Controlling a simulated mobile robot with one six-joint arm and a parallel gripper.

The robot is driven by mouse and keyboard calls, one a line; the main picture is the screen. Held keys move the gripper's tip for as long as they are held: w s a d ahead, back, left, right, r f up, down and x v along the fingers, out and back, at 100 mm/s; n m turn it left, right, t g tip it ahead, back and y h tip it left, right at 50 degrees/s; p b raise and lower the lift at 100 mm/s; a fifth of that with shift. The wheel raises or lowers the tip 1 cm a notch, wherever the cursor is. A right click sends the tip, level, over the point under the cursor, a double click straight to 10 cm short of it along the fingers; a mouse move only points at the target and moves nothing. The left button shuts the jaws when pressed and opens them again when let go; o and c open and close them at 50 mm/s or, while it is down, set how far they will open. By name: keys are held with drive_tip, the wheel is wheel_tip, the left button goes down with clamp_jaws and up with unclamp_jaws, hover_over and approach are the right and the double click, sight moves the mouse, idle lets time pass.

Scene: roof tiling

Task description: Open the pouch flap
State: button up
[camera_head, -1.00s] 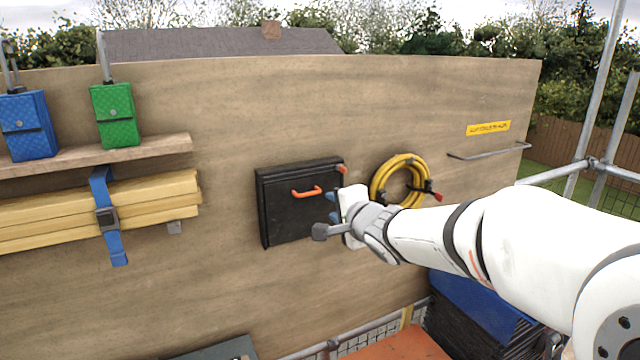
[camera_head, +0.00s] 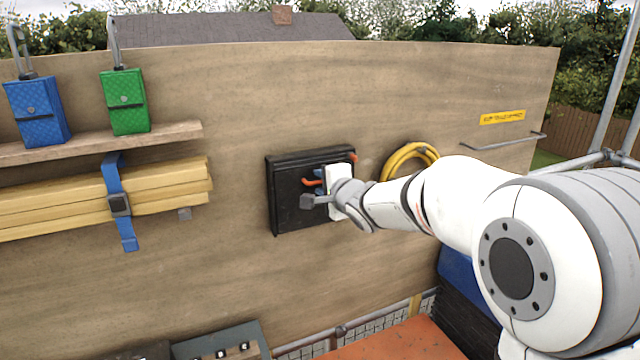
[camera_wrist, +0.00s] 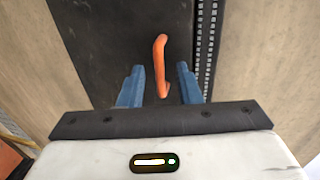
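The black pouch (camera_head: 293,213) is fixed to the plywood wall, its front flap closed. An orange handle (camera_head: 311,182) sits on its face, partly hidden by my gripper in the head view. In the wrist view the handle (camera_wrist: 160,62) stands between the two blue fingers of my gripper (camera_wrist: 160,86), with gaps on both sides. My gripper is open, in front of the pouch. Whether the fingers reach around the handle in depth is hard to tell. A toothed strip (camera_wrist: 205,50) runs along the pouch's edge.
A coiled yellow hose (camera_head: 408,158) hangs right of the pouch, partly behind my arm. Strapped timber (camera_head: 60,205), a shelf (camera_head: 170,135) and blue (camera_head: 38,112) and green (camera_head: 124,102) pouches are on the left. A grey rail (camera_head: 505,142) is at right.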

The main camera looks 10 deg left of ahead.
clamp_jaws()
idle(0.4)
